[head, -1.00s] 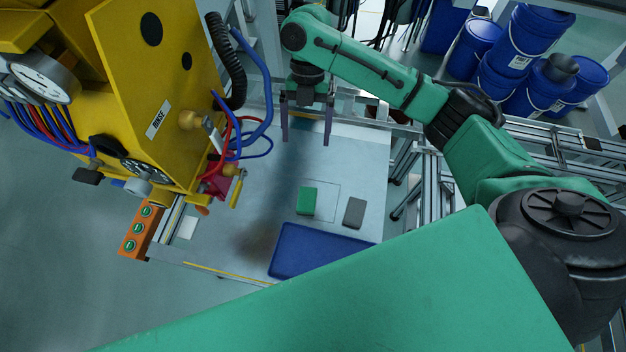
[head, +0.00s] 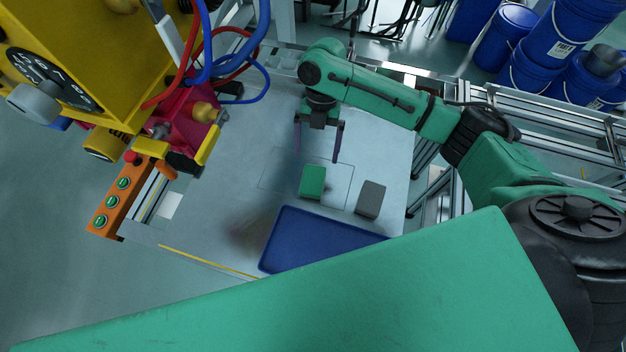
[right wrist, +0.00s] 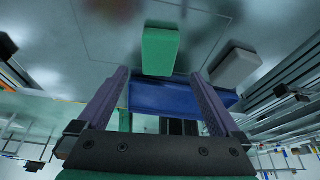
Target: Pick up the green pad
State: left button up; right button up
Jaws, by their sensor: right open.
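The green pad (head: 312,181) is a small block lying on the grey table (head: 225,190), inside a thin outlined rectangle. In the right wrist view the green pad (right wrist: 160,51) shows beyond the fingertips, between their lines. My right gripper (head: 317,158) is open and empty, above the table on the far side of the pad and apart from it. In the right wrist view its two purple fingers (right wrist: 163,75) stand wide apart. My left gripper is not in view.
A grey block (head: 371,199) lies right of the pad. A blue tray (head: 283,262) lies nearer, partly hidden by my green body part. A yellow panel fixture (head: 110,40) with hoses and a gauge stands at left, beside an orange button box (head: 118,196). Blue buckets (head: 550,50) stand at back right.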

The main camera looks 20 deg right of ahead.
aim_at(313, 178)
jog(key=p+x, duration=0.1)
jog(key=x, duration=0.7)
jog(key=shift+s+a+f, duration=0.1)
jog(key=shift+a, duration=0.05)
jog(key=c, duration=1.3)
